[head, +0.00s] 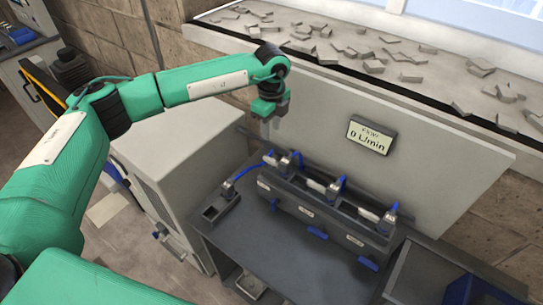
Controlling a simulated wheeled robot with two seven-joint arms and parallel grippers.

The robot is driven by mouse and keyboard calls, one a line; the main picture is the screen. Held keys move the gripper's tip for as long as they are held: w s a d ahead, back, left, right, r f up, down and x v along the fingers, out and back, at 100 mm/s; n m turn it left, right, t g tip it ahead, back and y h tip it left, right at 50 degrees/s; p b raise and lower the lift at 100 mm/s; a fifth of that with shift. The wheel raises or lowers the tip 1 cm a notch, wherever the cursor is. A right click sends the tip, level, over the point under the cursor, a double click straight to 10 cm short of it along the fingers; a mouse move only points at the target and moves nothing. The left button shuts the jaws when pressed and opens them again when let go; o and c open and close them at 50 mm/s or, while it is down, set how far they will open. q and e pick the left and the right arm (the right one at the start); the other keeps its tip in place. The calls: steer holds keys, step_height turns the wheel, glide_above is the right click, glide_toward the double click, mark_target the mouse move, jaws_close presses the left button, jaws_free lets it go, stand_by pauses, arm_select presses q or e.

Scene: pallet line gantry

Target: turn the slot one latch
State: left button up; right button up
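A dark rack (325,215) on the grey bench holds three slots in a row, each with a metal fitting and a blue tube on top. Blue latch tabs stick out below the front: the left one (275,204), the middle one (318,233) and the right one (368,263). Small white labels mark the slots, too small to read, so I cannot tell which is slot one. My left gripper (265,128) points down above and behind the rack's left end, apart from it. Its fingers overlap in view, so its opening is unclear. My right gripper is out of view.
A panel (400,165) behind the rack carries a flow display (371,138) reading 0 L/min. A pale cabinet (185,165) stands left of the bench, a small dark tray (221,206) beside the rack. Rubble lies on the ledge behind.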

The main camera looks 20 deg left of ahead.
mark_target(272, 159)
arm_select(q)
step_height(272, 159, down, 12)
steer(key=p, duration=0.4)
steer(key=shift+d+r, duration=0.1)
steer(key=shift+f+p, duration=0.3)
steer(key=shift+f, duration=0.15)
steer(key=shift+c, duration=0.4)
jaws_close()
